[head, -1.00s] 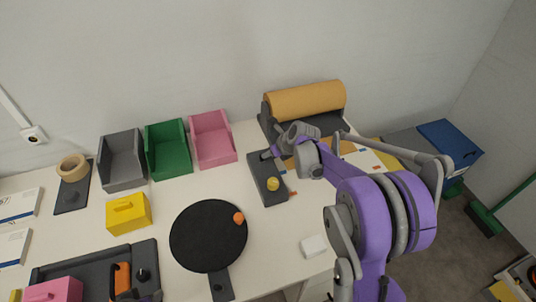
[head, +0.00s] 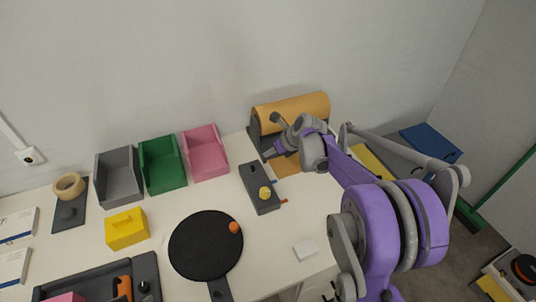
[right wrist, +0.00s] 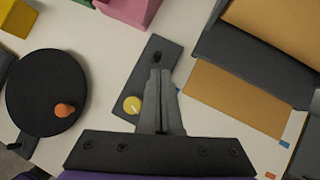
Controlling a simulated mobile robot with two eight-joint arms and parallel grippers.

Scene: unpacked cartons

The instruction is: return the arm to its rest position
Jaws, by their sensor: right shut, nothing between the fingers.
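My right arm comes in from the right in the head view, with purple and grey links reaching over the table. My right gripper (head: 275,154) is shut and empty. It is in front of the tan paper roll (head: 292,111), close to the dark block with a yellow knob (head: 259,178). In the right wrist view the closed fingers (right wrist: 160,74) overlap part of that dark block (right wrist: 139,82), with the yellow knob beside them. Whether they touch it I cannot tell. My left gripper is not in view.
Grey (head: 119,176), green (head: 162,164) and pink (head: 205,153) bins line the table's back. A blue-topped bin (head: 430,143) stands right of the table.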

